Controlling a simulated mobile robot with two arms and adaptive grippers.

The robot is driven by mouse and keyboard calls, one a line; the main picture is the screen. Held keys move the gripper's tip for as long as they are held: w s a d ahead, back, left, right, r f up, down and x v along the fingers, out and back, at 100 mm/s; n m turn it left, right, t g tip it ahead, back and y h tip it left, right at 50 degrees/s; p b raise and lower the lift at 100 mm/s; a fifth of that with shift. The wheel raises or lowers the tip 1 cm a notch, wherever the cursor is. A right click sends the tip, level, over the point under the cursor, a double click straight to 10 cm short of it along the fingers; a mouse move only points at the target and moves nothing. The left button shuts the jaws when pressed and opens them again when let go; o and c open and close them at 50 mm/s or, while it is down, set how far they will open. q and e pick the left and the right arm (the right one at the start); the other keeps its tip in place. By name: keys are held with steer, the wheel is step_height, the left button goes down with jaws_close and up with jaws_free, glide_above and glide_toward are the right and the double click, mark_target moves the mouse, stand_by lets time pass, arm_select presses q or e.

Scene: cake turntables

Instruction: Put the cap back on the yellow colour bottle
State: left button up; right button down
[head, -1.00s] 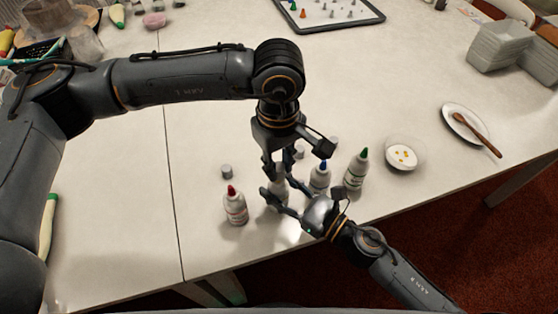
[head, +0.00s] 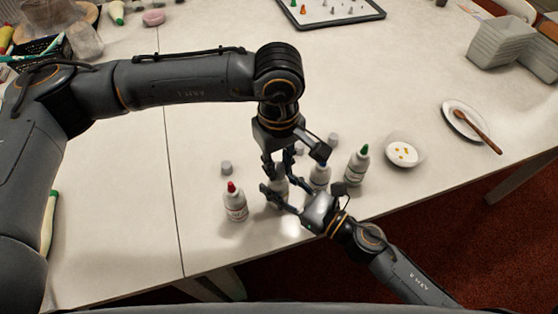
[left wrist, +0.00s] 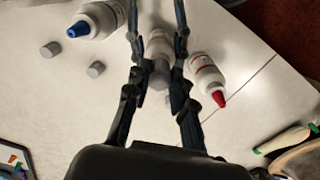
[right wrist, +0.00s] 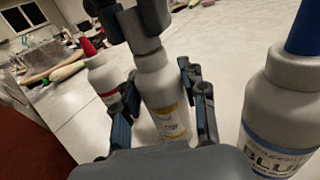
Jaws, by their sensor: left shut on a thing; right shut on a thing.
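The yellow colour bottle (right wrist: 160,92) is white with a yellow-edged label. It stands upright between the fingers of my right gripper (right wrist: 158,100), which is shut on it. In the head view the bottle (head: 279,188) is mostly hidden by both grippers. My left gripper (head: 281,170) points down from above and is shut on a small grey cap (left wrist: 159,76). In the right wrist view the cap (right wrist: 143,43) is right over the bottle's neck. I cannot tell whether it touches or is seated.
A red-tipped bottle (head: 236,204) stands left of the grippers. A blue-tipped bottle (head: 319,177) and a green-tipped bottle (head: 357,167) stand close on the right. Loose grey caps (head: 226,168) lie behind. A white bowl (head: 403,153) is farther right.

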arm_select(q)
steer(key=m, duration=0.5)
steer(key=shift+m, duration=0.4)
steer(key=m, duration=0.4)
steer(key=shift+a, duration=0.1)
steer(key=m, duration=0.9)
steer(key=shift+w+m, duration=0.1)
steer(key=shift+m, duration=0.2)
steer(key=o, duration=0.7)
